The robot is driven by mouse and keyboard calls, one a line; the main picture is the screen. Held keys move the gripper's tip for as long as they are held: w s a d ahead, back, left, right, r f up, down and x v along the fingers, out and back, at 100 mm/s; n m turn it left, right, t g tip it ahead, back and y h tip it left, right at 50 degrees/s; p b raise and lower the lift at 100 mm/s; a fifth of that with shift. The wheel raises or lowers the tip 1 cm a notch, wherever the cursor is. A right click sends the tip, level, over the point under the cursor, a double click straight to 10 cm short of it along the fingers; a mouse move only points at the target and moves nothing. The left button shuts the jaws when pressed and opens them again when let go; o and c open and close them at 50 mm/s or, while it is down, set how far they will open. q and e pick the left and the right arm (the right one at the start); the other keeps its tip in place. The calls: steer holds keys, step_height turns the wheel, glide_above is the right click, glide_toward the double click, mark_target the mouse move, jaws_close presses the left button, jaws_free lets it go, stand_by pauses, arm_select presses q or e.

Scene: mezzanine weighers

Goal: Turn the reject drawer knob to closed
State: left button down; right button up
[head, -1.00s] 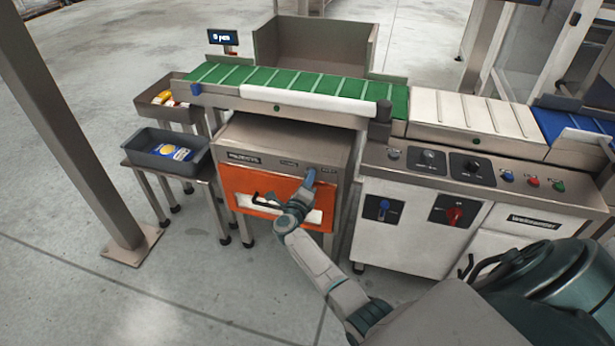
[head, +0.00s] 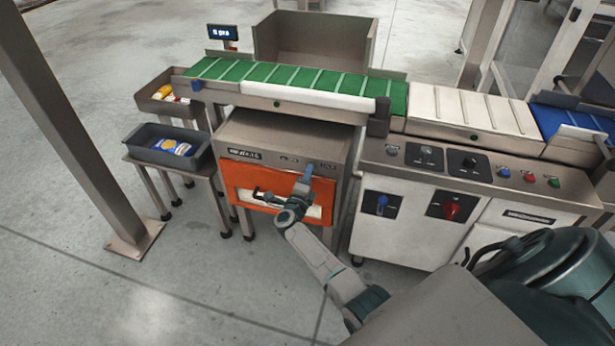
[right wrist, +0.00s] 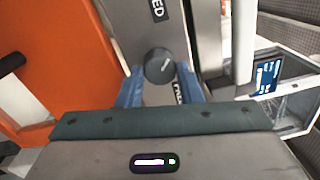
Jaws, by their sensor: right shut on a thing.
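The reject drawer knob (right wrist: 158,65) is a round dark knob on the grey front panel in the right wrist view. It sits between the blue fingertips of my right gripper (right wrist: 160,80), which is shut on it. A label ending in "ED" is above it in that view; another label by the right finger is partly covered. In the head view my right gripper (head: 309,172) reaches the upper right of the machine front and hides the knob. The orange drawer front (head: 237,177), with a dark handle, is below and left of it. My left gripper is out of view.
A green conveyor (head: 268,78) runs above the drawer machine. To the right stands a control cabinet (head: 385,240) with switches and buttons. A grey tray (head: 150,150) with packs rests on a small stand at left. A steel post (head: 75,130) stands nearer. Open floor lies in front.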

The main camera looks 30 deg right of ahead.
steer(key=o, duration=1)
steer(key=shift+a, duration=0.1)
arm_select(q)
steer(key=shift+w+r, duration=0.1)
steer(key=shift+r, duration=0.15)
arm_select(e)
steer(key=v, duration=1)
steer(key=shift+s+a, duration=0.25)
steer(key=shift+s, duration=0.05)
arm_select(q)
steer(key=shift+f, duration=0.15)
